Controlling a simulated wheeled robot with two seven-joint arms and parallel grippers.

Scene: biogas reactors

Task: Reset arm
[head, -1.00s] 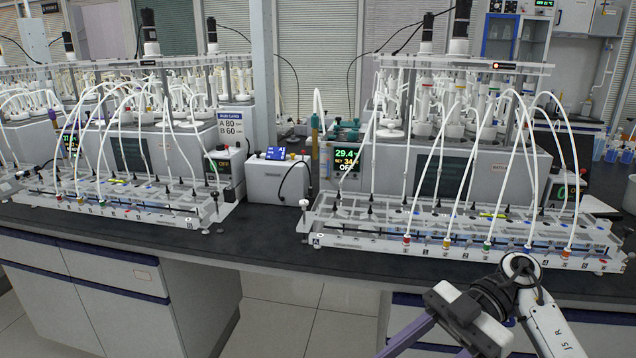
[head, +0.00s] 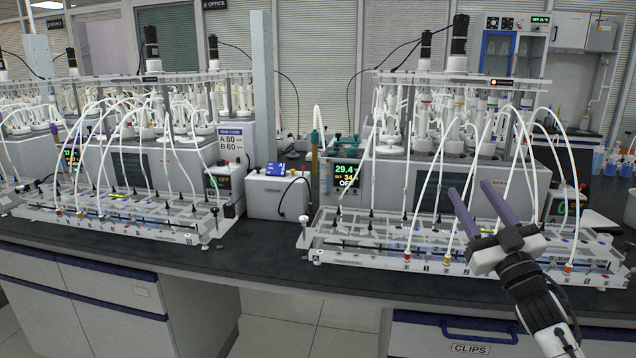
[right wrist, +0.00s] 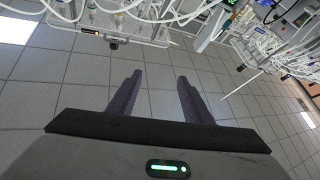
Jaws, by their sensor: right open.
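My right gripper (head: 470,188) is in front of the right-hand tube rack (head: 345,257) in the head view. Its two purple fingers point up and to the left, spread apart with nothing between them. They overlap the rack and its white tubes in the picture; I cannot tell how far they are from them. In the right wrist view the gripper (right wrist: 159,78) also shows open and empty, with floor tiles between and around the fingers. My left gripper is not in view.
A second tube rack (head: 120,228) stands on the left of the dark bench (head: 255,243). Behind the racks are reactor units with white hoses, and a white box (head: 277,203) with a blue display. A drawer labelled CLIPS (head: 455,333) is below the bench edge.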

